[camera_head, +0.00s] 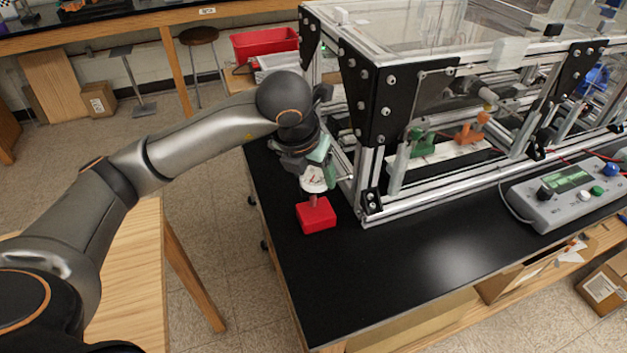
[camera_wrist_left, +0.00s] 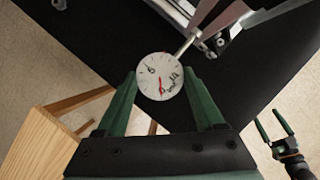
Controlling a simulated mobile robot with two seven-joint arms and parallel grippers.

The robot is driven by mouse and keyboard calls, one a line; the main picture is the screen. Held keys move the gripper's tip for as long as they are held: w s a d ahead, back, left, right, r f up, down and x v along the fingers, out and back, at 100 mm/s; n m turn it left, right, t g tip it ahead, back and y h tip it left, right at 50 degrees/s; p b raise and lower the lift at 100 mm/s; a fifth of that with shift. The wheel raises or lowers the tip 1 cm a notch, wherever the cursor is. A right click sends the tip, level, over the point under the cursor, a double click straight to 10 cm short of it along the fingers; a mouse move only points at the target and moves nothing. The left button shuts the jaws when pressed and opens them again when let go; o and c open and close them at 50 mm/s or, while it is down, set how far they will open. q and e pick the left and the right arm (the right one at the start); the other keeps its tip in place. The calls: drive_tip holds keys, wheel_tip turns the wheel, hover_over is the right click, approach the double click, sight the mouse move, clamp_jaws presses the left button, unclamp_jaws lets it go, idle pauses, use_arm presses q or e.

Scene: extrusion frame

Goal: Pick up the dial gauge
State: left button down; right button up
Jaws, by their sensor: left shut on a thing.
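The dial gauge (camera_head: 313,181) has a round white face with a red pointer. My left gripper (camera_head: 318,162) is shut on it, near the left corner of the black-topped table. In the left wrist view, the dial face (camera_wrist_left: 160,77) sits between the tips of the green fingers (camera_wrist_left: 160,84). In the head view, a short stem shows under the gauge, above a red block (camera_head: 316,215) on the table. I cannot tell whether the stem touches the block. My right gripper (camera_wrist_left: 271,122) shows at the right of the left wrist view, fingers apart and empty.
The aluminium extrusion frame (camera_head: 372,185) with clear panels stands close to the right of my left gripper. A grey control box (camera_head: 570,197) with buttons lies at the right. The black tabletop (camera_head: 400,265) is bare in front. A wooden table (camera_head: 135,260) stands at the left.

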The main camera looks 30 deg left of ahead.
use_arm(q)
drive_tip(key=shift+w+r, duration=0.1)
drive_tip(key=shift+r, duration=0.65)
drive_tip(key=s+d+r, duration=0.7)
drive_tip(key=s+r, duration=0.4)
drive_tip(key=s, duration=0.1)
drive_tip(key=w+a+f+b, duration=0.1)
drive_tip(key=w+a+f, duration=0.1)
drive_tip(key=w+f, duration=0.1)
drive_tip(key=w+a+f, duration=0.2)
drive_tip(key=w+f, duration=0.1)
drive_tip(key=w, duration=0.1)
drive_tip(key=w+a+f+b, duration=0.1)
drive_tip(key=w+a+f, duration=0.1)
drive_tip(key=w+f, duration=0.1)
drive_tip(key=shift+w+a+f+b, duration=0.1)
drive_tip(key=shift+w+b, duration=0.2)
drive_tip(key=shift+w, duration=0.4)
drive_tip(key=shift+w+a+f, duration=0.3)
drive_tip(key=shift+w+a, duration=0.05)
